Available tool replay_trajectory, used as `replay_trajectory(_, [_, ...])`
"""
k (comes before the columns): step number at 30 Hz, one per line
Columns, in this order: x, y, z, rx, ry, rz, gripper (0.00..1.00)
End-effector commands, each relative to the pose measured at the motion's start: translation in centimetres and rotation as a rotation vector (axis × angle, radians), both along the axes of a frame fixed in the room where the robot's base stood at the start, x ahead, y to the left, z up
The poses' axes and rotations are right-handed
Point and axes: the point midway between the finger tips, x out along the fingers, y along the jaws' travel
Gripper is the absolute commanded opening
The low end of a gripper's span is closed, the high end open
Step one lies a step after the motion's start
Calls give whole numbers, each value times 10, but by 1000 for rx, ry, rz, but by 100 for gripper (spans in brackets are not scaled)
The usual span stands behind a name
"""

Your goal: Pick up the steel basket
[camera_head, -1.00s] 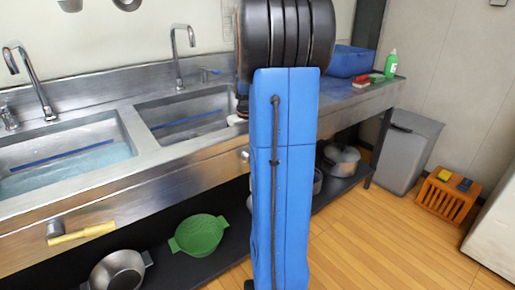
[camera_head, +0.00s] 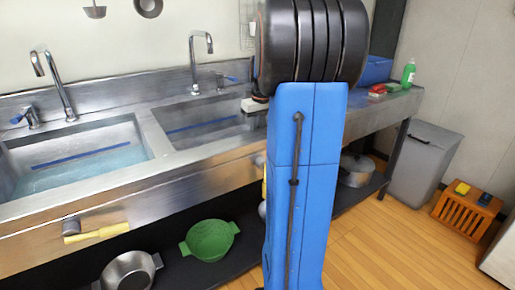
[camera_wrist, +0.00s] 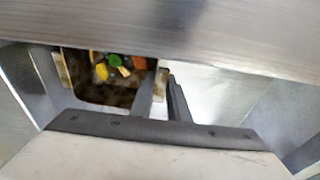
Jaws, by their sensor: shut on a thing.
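The steel basket (camera_wrist: 160,79) is in the wrist view. Its thin wall sits between my gripper's fingers, and dark brown scraps with yellow, green and orange bits lie inside. My gripper (camera_wrist: 163,88) is shut on that wall. In the head view the fingers and the basket are hidden behind my own blue and black arm. Only a pale part of my gripper shows left of the arm, above the right sink basin (camera_head: 205,125). I cannot tell how high the basket is.
The left basin (camera_head: 85,165) holds water. A steel edge (camera_wrist: 200,35) crosses the top of the wrist view. A green colander (camera_head: 209,240) and a steel pot (camera_head: 130,270) are on the lower shelf. A yellow-handled tool (camera_head: 98,233) is at the counter front.

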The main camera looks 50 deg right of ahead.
Motion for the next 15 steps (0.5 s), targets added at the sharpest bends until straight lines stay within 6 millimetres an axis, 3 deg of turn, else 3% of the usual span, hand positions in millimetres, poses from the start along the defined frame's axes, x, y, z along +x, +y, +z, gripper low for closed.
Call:
replay_trajectory(3, [1, -1, 37, -4, -3, 1, 0])
replay_trajectory(15, [0, 0, 143, -3, -2, 1, 0])
